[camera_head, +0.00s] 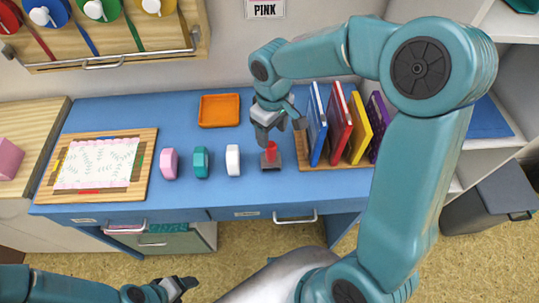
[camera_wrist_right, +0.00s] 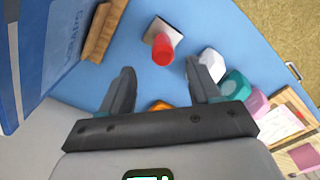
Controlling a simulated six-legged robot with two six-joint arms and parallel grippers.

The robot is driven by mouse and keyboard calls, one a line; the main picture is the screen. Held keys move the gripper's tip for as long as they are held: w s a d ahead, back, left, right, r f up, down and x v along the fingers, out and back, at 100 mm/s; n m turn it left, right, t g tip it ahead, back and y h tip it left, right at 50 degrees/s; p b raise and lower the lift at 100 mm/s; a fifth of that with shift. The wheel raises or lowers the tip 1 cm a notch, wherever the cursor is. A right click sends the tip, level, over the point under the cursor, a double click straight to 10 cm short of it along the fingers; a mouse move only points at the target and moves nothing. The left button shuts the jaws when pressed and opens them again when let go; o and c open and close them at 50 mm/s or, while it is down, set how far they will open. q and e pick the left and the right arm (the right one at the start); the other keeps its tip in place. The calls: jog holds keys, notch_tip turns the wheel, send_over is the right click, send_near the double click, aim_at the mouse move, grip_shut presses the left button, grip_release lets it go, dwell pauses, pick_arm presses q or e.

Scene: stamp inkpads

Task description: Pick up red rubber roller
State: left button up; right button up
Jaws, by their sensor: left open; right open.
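The red rubber roller (camera_head: 271,151) appears as a small red cylinder on a dark grey base on the blue desk, left of the book rack. In the right wrist view the red roller (camera_wrist_right: 162,50) shows end-on beyond the fingertips, with a pale base behind it. My right gripper (camera_head: 280,128) is above and just behind the roller, open and empty, apart from it. Its two fingers (camera_wrist_right: 160,82) are spread on either side of the line to the roller. My left gripper (camera_head: 178,287) is low in front of the desk, open and holding nothing visible.
White (camera_head: 233,160), teal (camera_head: 201,162) and pink (camera_head: 169,163) rounded objects stand left of the roller. An orange tray (camera_head: 219,110) lies behind them. A wooden rack (camera_head: 307,162) of coloured books stands close on the right. A patterned sheet (camera_head: 97,164) lies on a board at left.

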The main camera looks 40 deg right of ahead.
aim_at(272, 144)
jog(key=f, duration=0.6)
jog(key=shift+a+f, duration=0.2)
jog(key=shift+f, duration=0.1)
jog(key=shift+s, duration=0.2)
jog(key=shift+w, duration=0.1)
jog(key=c, duration=1.1)
